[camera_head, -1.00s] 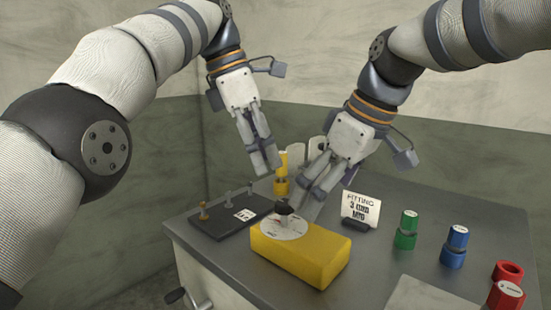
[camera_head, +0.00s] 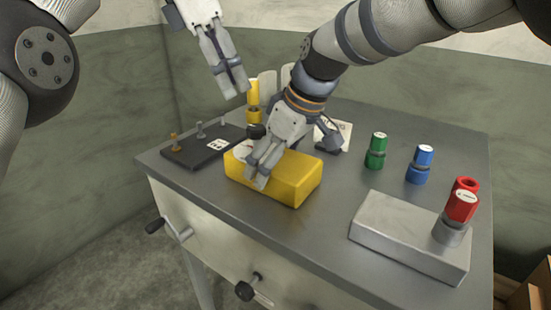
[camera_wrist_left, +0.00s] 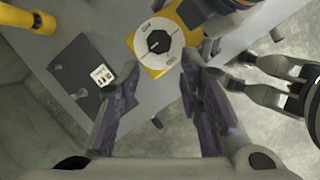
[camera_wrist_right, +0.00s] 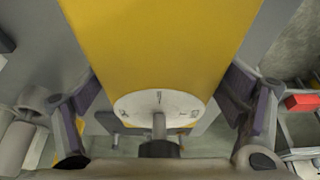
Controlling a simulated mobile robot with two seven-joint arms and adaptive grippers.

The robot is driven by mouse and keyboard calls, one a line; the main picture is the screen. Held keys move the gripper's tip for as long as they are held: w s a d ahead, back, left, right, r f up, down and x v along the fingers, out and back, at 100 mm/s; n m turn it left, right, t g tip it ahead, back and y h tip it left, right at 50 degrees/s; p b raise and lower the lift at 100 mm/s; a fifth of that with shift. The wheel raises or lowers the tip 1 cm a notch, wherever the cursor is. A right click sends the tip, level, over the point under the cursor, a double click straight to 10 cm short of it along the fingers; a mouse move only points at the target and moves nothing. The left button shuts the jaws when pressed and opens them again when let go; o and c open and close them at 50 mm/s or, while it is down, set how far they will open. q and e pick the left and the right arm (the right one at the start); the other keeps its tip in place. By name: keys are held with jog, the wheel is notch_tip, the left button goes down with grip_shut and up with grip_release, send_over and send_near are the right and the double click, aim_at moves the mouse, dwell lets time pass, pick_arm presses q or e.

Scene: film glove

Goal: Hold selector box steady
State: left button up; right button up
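The yellow selector box (camera_head: 293,181) lies on the grey bench top, its dial end largely covered by my right gripper in the head view. Its white dial (camera_wrist_left: 172,48) and black knob (camera_wrist_left: 158,41) show clearly in the left wrist view. My right gripper (camera_head: 256,178) is at the dial end of the box. In the right wrist view its fingers (camera_wrist_right: 160,95) are spread, one on each side of the yellow box (camera_wrist_right: 160,45); contact is not clear. My left gripper (camera_head: 237,90) hangs empty above the back left of the bench, fingers apart in its wrist view (camera_wrist_left: 158,85).
A dark plate (camera_head: 203,147) with small pegs lies left of the box. A yellow cylinder (camera_head: 253,100) stands behind. Green (camera_head: 376,150), blue (camera_head: 420,163) and red (camera_head: 462,204) capped fittings stand right, near a grey block (camera_head: 400,235). Crank handles (camera_head: 168,228) stick out in front.

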jog(key=c, duration=0.9)
pick_arm(q)
jog(key=shift+o, duration=1.4)
pick_arm(e)
jog(key=shift+c, duration=0.8)
pick_arm(q)
jog(key=shift+o, duration=0.7)
jog(key=w+a+f+m+t+y, duration=0.2)
jog(key=w+a+m+t, duration=0.2)
jog(key=w, duration=0.6)
jog(key=a, duration=0.2)
jog(key=shift+w+a+f+t, duration=0.2)
jog(key=shift+w+a+t, duration=0.1)
jog(key=shift+a, duration=0.1)
jog(key=w+a+r+m+t+y, duration=0.4)
jog(key=w+a+m+t, duration=0.4)
jog(key=w+a+m, duration=0.4)
pick_arm(e)
jog(key=shift+f, duration=0.1)
pick_arm(q)
jog(key=n+g+h, duration=1.3)
jog(key=h, duration=0.7)
send_near(255, 127)
jog(key=d, duration=0.9)
jog(key=shift+w+d+f, duration=0.1)
jog(key=shift+w+f, duration=0.1)
jog(key=shift+f, duration=0.2)
jog(key=shift+d, duration=0.45)
jog(key=c, duration=1.2)
